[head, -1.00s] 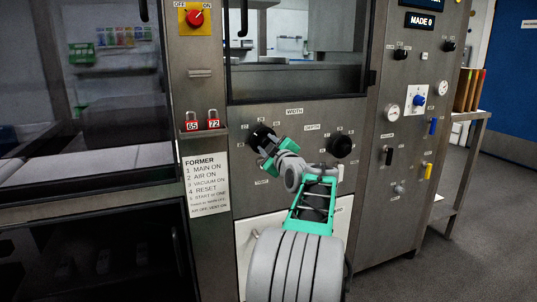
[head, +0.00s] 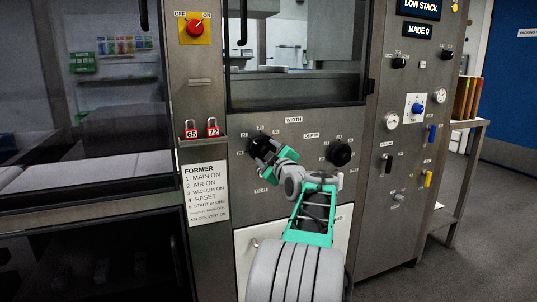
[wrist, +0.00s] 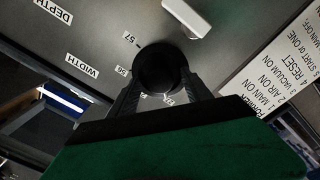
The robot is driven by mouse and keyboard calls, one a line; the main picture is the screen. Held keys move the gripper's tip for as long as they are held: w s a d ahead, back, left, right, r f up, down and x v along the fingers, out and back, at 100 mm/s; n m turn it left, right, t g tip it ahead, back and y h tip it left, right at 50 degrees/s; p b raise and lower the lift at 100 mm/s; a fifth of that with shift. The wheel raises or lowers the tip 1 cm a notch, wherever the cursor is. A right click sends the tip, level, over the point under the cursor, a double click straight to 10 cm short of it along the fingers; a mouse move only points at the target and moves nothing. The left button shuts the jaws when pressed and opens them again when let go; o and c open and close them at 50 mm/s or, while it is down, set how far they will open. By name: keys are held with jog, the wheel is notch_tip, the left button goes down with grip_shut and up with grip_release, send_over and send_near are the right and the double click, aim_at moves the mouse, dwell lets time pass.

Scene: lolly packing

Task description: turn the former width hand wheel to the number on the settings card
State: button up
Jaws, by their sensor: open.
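The former width hand wheel (head: 257,143) is a round black knob on the steel panel, left of the WIDTH label (head: 293,120). In the wrist view the wheel (wrist: 160,64) sits at the fingertips, with printed numbers around it; 57 and 56 read clearly. My gripper (head: 266,152) is open at the wheel, and its dark fingers (wrist: 161,80) stand on either side of the wheel's near part. I cannot tell whether they touch it. No pointer on the wheel can be made out. I cannot make out a settings card number; a white panel (head: 255,240) low down is partly hidden by my arm.
A second black knob (head: 339,153) sits right of the wheel under the DEPTH label (head: 311,135). A white piece (wrist: 187,17) sticks out near the wheel.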

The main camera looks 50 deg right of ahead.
jog(key=v, duration=0.8)
jog(key=shift+p, duration=0.4)
jog(key=shift+w, duration=0.1)
